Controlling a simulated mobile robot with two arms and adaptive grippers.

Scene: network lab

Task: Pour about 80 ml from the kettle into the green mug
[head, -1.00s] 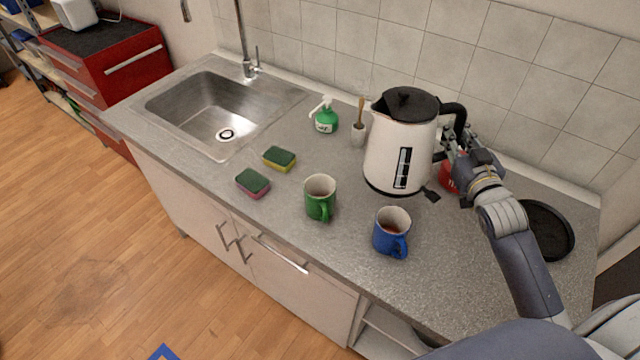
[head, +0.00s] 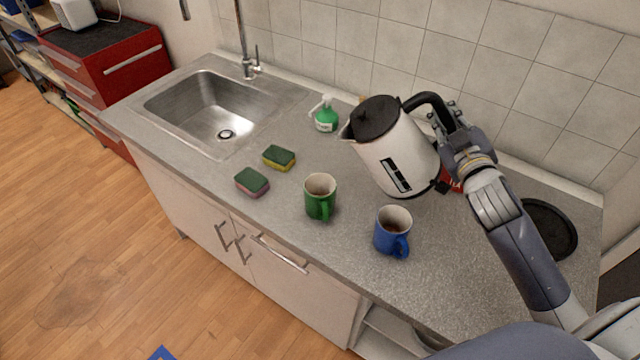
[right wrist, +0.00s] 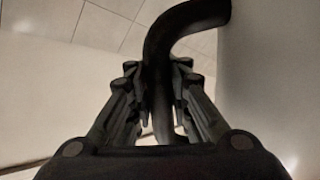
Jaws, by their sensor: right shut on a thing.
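The white kettle (head: 394,158) with a black lid is held in the air above the counter, tilted with its spout toward the left. My right gripper (head: 447,128) is shut on its black handle, which also shows between the fingers in the right wrist view (right wrist: 160,75). The green mug (head: 320,198) stands upright on the counter, to the left of and nearer than the kettle. The spout is beyond and above the mug, not directly over it. No stream of liquid shows. My left gripper is not in view.
A blue mug (head: 392,233) with dark liquid stands right of the green mug. Two sponges (head: 279,157) (head: 252,182), a green soap bottle (head: 326,115) and the sink (head: 210,112) are to the left. A black round plate (head: 549,229) lies at the right. A red object (head: 457,185) is partly hidden behind my gripper.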

